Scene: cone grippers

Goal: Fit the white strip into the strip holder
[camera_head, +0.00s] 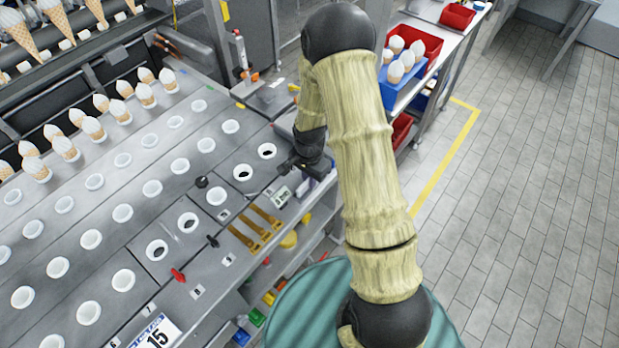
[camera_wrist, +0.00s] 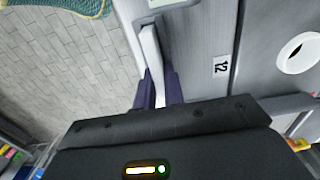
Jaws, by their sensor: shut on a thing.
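My gripper (camera_wrist: 159,88) is shut on the white strip (camera_wrist: 151,48), which shows between its dark purple fingers in the wrist view. The strip points away from the wrist, along the edge of the grey table. In the head view my gripper (camera_head: 302,166) is low over the right edge of the table, and the strip cannot be made out there. A small pale box with a dark marking (camera_head: 282,196) lies just below my gripper in the head view. I cannot tell for certain which piece is the strip holder.
The grey table (camera_head: 150,215) has rows of white-rimmed holes. Golden-brown pieces (camera_head: 263,217) lie along its right edge. A red-handled tool (camera_head: 179,275) is nearer. Tiled floor (camera_head: 520,200) is open at right.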

